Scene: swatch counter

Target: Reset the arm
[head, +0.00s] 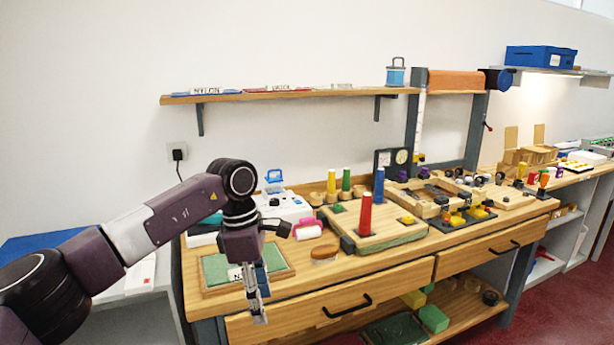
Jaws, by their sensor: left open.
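My left arm comes in from the left, bends at the elbow and hangs its wrist down over the counter's front left part. My left gripper (258,305) points down in front of the wooden counter's (300,285) front edge, close to the upper left drawer. It is open and I see nothing between its fingers. Behind it lies a green board with a wooden frame (215,271), partly hidden by the gripper and wrist. My right gripper is not in view.
A wall shelf (290,94) with labelled swatches hangs above. Drawer handles (347,307) stick out in front. Red floor (560,300) is clear at right.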

